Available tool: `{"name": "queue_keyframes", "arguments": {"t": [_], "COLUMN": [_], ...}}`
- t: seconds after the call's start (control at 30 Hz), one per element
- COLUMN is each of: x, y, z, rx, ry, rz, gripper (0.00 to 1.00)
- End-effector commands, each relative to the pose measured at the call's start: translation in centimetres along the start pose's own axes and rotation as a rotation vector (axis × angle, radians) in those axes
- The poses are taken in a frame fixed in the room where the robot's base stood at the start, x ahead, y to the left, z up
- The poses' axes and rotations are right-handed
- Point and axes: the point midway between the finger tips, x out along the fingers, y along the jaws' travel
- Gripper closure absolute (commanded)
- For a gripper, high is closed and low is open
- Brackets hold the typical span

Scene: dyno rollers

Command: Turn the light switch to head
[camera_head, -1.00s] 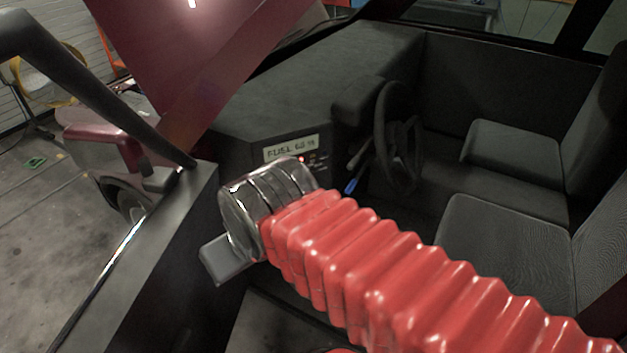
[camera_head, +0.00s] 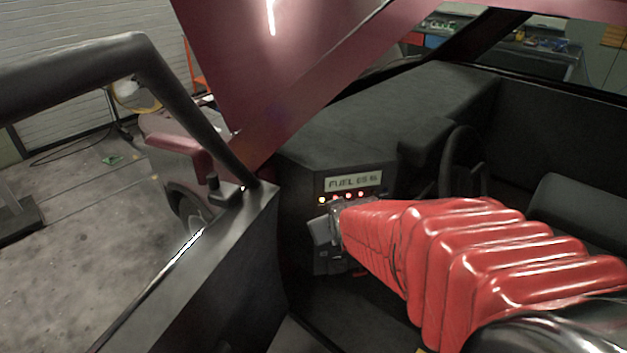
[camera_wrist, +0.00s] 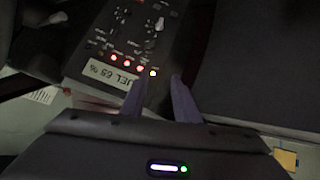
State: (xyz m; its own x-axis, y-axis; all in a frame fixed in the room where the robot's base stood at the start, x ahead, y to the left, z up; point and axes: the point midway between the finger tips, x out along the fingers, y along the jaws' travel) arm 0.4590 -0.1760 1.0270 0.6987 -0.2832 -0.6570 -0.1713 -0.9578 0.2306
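The dashboard control panel (camera_head: 318,188) has a display reading FUEL 65 % (camera_head: 353,181) and a row of small lit lamps below it. In the wrist view the panel (camera_wrist: 92,48) appears upside down, with several small knobs, one of them silver (camera_wrist: 159,24). The labels are too small to read, so I cannot tell which knob is the light switch or its setting. My gripper (camera_head: 325,228) is in front of the panel, hiding its lower part in the head view. In the wrist view its two fingers (camera_wrist: 158,92) are apart with nothing between them, near the lamp row.
The steering wheel (camera_head: 462,165) is right of the panel. The door frame (camera_head: 215,250) and dark pillar (camera_head: 185,110) stand on the left. A seat (camera_head: 575,210) is at the right. The dark red raised door (camera_head: 255,90) hangs above.

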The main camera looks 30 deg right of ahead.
Motion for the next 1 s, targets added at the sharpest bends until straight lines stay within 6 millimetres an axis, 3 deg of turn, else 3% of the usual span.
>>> {"name": "queue_keyframes", "arguments": {"t": [0.2, 0.5, 0.8, 1.0], "x": [4.7, 9.4, 12.2, 12.8], "y": [3.3, 7.0, 9.5, 10.8], "z": [0.9, 3.2, 6.7, 9.4], "rx": [-0.009, -0.009, 0.030, 0.084], "ry": [0.080, 0.209, 0.354, 0.465], "rz": [0.025, 0.032, 0.013, -0.003], "gripper": [0.72, 0.72, 0.72, 0.72]}}
